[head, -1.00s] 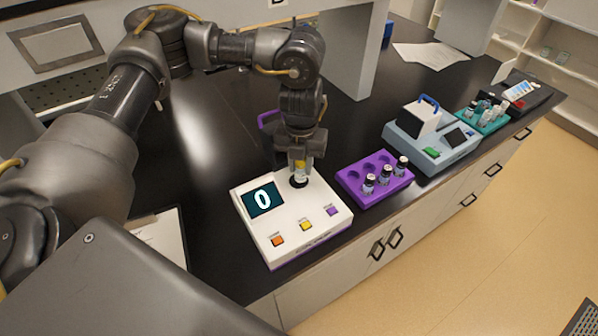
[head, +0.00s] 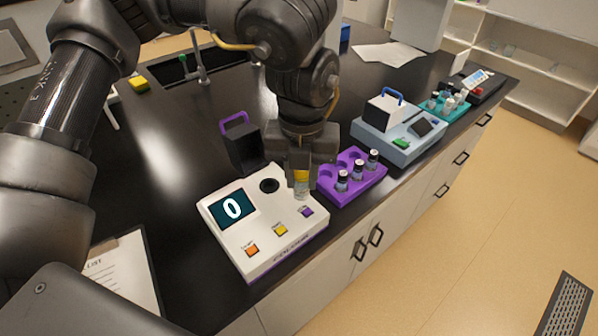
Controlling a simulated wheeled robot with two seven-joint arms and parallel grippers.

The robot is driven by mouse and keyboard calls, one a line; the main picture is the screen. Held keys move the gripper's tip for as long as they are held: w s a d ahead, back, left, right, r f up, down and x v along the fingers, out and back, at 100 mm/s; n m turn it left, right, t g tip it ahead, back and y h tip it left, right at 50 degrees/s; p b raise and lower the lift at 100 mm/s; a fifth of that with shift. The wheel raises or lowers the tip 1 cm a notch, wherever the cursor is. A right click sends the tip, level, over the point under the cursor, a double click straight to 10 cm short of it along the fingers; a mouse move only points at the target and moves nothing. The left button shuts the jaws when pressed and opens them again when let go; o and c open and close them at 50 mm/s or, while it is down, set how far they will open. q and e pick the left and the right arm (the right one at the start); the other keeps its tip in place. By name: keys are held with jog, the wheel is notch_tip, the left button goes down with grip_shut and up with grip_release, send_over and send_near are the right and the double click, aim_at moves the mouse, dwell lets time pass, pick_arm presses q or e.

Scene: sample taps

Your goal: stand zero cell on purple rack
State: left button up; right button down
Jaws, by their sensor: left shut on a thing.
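My left gripper (head: 302,176) is shut on the zero cell (head: 302,187), a small vial with a yellow cap. It holds the cell upright above the right edge of the white meter, between the meter and the rack. The purple rack (head: 369,184) lies just to the right, with several vials (head: 342,180) along its front row. Some of its back holes look empty; the gripper hides its left end. The white meter (head: 273,262) shows 0 on its screen (head: 232,208), and its round well (head: 269,185) is empty. My right gripper is not in view.
A black box with a purple handle (head: 243,147) stands behind the meter. A blue-grey device (head: 398,139) and a teal rack (head: 447,108) stand farther right. A clipboard (head: 125,275) lies at left. A sink tap (head: 195,62) is at the back.

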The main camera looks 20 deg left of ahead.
pick_arm(q)
jog(key=w+a+n, duration=0.2)
jog(key=a+n, duration=0.2)
jog(key=n, duration=1)
jog(key=w+a+n, duration=0.3)
jog(key=a+n, duration=0.2)
jog(key=n, duration=1)
jog(key=shift+n, duration=0.3)
